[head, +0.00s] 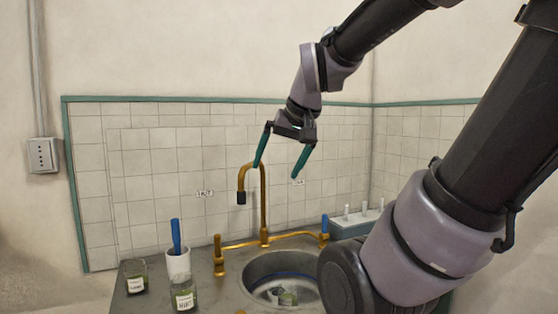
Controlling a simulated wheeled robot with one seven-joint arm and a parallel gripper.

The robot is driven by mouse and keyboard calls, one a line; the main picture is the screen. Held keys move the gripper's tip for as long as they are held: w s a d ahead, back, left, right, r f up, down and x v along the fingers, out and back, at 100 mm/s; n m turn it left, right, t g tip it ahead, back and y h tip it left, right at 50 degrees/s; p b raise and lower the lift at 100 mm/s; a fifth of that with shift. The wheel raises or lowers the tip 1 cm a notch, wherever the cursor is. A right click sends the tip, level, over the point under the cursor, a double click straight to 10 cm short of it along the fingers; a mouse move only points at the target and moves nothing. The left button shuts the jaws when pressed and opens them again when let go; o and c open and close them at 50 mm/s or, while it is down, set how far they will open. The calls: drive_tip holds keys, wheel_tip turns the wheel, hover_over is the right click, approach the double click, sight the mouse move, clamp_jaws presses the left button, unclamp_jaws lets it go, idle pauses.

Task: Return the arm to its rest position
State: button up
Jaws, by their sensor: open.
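My gripper (281,164) hangs in the upper middle of the head view, its two teal fingers pointing down. The fingers are spread apart with nothing between them. The arm is bent, coming in from the top right. The gripper appears in front of the tiled wall, near the top of the brass faucet (265,205) in the picture. I cannot tell how far apart they are in depth.
Below is a sink (285,262) with a small greenish object inside. To its left stand a white cup (178,264) with a blue-handled item and two labelled jars (184,293) (134,277). A rack with white pegs (352,226) stands right.

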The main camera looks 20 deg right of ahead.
drive_tip(key=s, duration=0.1)
drive_tip(key=s+a+r, duration=0.1)
drive_tip(key=s, duration=0.1)
drive_tip(key=shift+a+r+y, duration=0.1)
drive_tip(key=shift+y, duration=0.3)
